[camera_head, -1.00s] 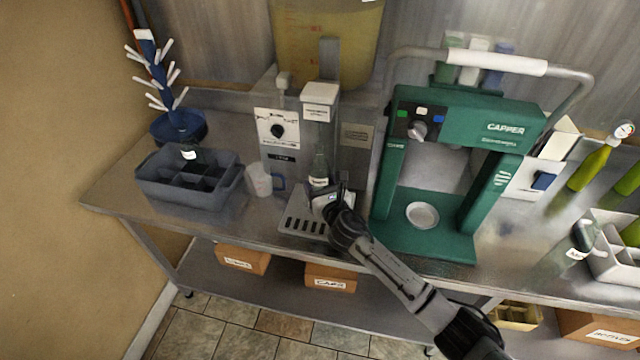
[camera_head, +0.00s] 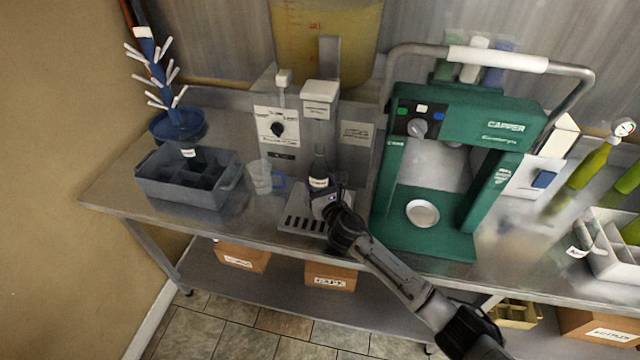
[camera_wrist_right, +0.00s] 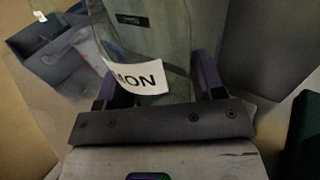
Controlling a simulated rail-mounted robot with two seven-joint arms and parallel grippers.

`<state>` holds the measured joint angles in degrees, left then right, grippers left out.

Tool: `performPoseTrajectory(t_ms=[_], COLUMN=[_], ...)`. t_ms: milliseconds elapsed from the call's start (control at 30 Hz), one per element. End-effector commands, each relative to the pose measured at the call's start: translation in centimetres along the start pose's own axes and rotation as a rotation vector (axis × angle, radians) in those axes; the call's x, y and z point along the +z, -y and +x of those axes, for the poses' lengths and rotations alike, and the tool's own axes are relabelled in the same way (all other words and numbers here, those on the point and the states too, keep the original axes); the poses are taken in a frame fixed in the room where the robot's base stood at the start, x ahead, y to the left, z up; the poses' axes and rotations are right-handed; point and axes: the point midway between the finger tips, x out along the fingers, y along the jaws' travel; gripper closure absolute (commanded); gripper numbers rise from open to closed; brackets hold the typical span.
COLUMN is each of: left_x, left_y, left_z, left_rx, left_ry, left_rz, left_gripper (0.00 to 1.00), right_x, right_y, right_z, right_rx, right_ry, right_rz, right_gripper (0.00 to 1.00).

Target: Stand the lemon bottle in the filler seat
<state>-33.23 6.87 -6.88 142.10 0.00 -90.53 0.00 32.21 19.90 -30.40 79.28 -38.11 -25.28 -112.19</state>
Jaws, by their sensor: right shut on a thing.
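The lemon bottle (camera_head: 319,166) is dark glass with a white label and stands upright at the front of the filler (camera_head: 320,112), over its slotted drip tray (camera_head: 291,224). My right gripper (camera_head: 322,195) is shut on the bottle's lower part. In the right wrist view the bottle (camera_wrist_right: 178,58) is between the two fingers (camera_wrist_right: 158,85), and its label shows the letters "MON". The bottle's base is hidden by the gripper, so I cannot tell whether it touches the seat. My left gripper is not in view.
The green capper (camera_head: 455,125) stands close to the right of the filler. A clear measuring jug (camera_head: 262,178) and a grey divided crate (camera_head: 190,192) are to the left, with a blue bottle tree (camera_head: 178,122) behind. A white crate (camera_head: 607,243) is at the far right.

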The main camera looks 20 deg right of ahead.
Motion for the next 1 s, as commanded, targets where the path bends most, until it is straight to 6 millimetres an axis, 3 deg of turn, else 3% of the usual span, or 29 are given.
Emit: performPoseTrajectory(t_ms=[867, 900, 1000], left_x=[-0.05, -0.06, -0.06], left_y=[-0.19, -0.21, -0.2], left_z=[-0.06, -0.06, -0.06], left_rx=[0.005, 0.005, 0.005], left_ry=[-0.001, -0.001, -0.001], left_rz=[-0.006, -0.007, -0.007], left_gripper=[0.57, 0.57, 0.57], right_x=[-0.22, -0.22, -0.24], right_y=[0.01, 0.01, 0.01], right_z=[0.02, 0.02, 0.02], right_rx=[0.0, 0.0, 0.0], right_ry=[0.002, 0.002, 0.002], right_rz=[0.0, 0.0, 0.0], right_gripper=[0.68, 0.35, 0.25])
